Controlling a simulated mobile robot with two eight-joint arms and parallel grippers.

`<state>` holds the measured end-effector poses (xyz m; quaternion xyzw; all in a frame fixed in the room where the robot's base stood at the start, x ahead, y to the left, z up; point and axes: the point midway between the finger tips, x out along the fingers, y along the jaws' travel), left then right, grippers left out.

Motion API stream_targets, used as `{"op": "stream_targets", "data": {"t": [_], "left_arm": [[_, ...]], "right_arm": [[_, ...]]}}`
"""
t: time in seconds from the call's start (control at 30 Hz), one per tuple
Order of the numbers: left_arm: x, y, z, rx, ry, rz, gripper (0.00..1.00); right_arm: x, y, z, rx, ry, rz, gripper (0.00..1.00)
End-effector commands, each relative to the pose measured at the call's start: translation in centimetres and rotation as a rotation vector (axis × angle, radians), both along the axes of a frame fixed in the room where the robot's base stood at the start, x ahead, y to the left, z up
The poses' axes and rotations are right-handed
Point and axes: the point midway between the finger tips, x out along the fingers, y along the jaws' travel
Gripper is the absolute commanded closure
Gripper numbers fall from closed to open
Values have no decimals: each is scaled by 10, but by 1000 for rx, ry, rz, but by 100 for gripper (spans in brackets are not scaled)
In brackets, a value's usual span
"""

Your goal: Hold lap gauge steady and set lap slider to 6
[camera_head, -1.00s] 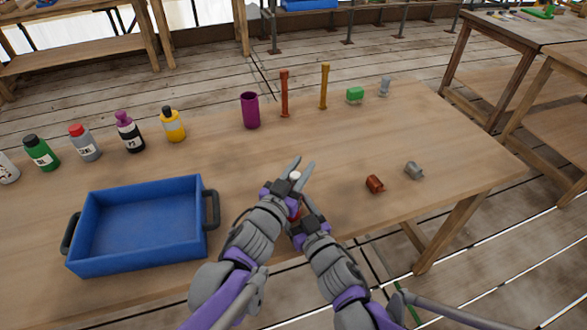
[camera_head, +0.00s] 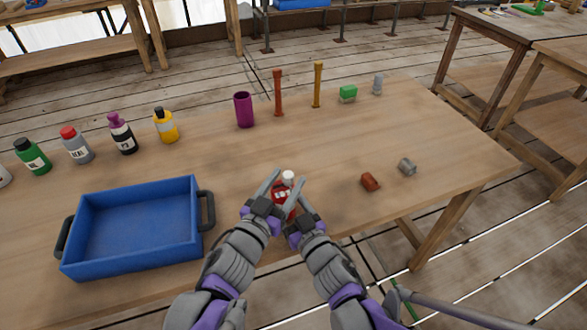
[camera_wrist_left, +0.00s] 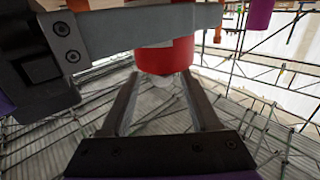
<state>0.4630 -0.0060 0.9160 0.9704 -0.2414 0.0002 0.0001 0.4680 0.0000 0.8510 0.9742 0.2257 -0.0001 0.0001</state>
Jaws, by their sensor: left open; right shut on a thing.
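The lap gauge (camera_head: 281,193) is a small red body with a white round knob (camera_head: 288,175) at its top end, held up over the table's front part. My right gripper (camera_head: 297,196) is shut on it from the right. My left gripper (camera_head: 272,190) is open just left of it, fingers pointing toward it. The slider and any scale marks cannot be made out.
A blue tray (camera_head: 72,262) stands at left, with several bottles (camera_head: 122,134) behind it. A purple cup (camera_head: 244,110), an orange post (camera_head: 278,93), a yellow post (camera_head: 317,85) and a green block (camera_head: 348,93) stand at the back. Brown (camera_head: 370,182) and grey (camera_head: 407,166) pieces lie right.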

Motion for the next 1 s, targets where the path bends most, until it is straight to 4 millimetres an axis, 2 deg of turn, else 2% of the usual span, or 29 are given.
{"op": "stream_targets", "data": {"t": [0.1, 0.33, 0.5, 0.87, 0.9, 1.0], "left_arm": [[-23, 13, 0, 1, 0, 3, 37], [-52, 28, 0, 1, 0, 1, 37], [-59, 32, 0, 0, 0, 1, 37], [-60, 32, 0, 0, 0, 0, 37], [-60, 32, 0, 0, 0, 0, 37], [-60, 32, 0, 0, 0, 0, 37]], "right_arm": [[0, 0, 0, 0, 0, 0, 92], [0, 0, 0, 0, 0, 0, 92], [0, 0, 0, 0, 0, 0, 92], [0, 0, 0, 0, 0, 0, 92], [0, 0, 0, 0, 0, 0, 25], [0, 0, 0, 0, 0, 0, 7]]}}
